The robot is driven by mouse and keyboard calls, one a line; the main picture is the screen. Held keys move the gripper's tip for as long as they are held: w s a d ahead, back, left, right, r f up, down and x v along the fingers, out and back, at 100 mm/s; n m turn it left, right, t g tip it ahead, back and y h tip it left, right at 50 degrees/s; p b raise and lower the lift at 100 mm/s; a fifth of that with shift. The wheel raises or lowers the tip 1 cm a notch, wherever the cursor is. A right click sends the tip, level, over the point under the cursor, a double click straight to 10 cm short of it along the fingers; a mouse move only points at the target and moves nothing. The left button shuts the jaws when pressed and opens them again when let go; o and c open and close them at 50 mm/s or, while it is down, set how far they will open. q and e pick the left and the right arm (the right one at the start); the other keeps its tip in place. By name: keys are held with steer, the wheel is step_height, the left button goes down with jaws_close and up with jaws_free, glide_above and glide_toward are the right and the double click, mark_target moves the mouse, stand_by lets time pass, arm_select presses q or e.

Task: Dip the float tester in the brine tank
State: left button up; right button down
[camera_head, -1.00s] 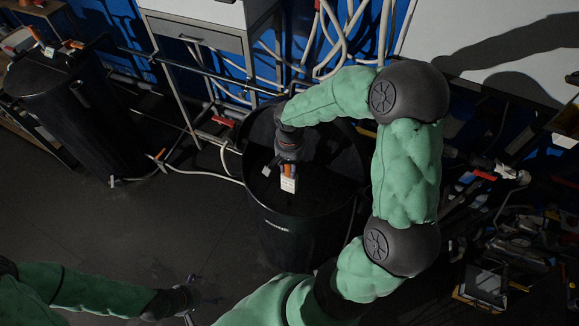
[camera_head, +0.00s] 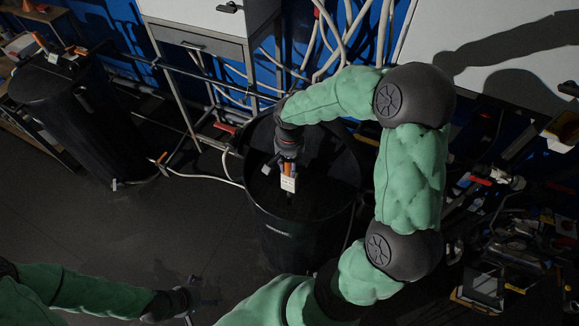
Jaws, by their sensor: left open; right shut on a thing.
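The brine tank (camera_head: 310,236) is a large black round drum in the middle of the head view, with a dark inside. My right arm arches over it from the right, and my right gripper (camera_head: 287,163) points down into its mouth. The gripper is shut on the float tester (camera_head: 288,184), which shows as a small white and orange piece. Its lower end is dark against the tank's inside, so I cannot tell whether it touches the liquid. My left gripper (camera_head: 205,297) is open and empty, low over the floor at bottom left.
A second black drum (camera_head: 85,125) stands at the left with small items on its lid. A grey cabinet (camera_head: 215,45) and pale hoses (camera_head: 335,35) are behind the tank. Clutter (camera_head: 515,250) lies at the right. The floor (camera_head: 190,220) left of the tank is clear.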

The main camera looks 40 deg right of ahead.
step_height(320, 180, up, 26)
steer(key=p, duration=1.7)
stand_by(0.8)
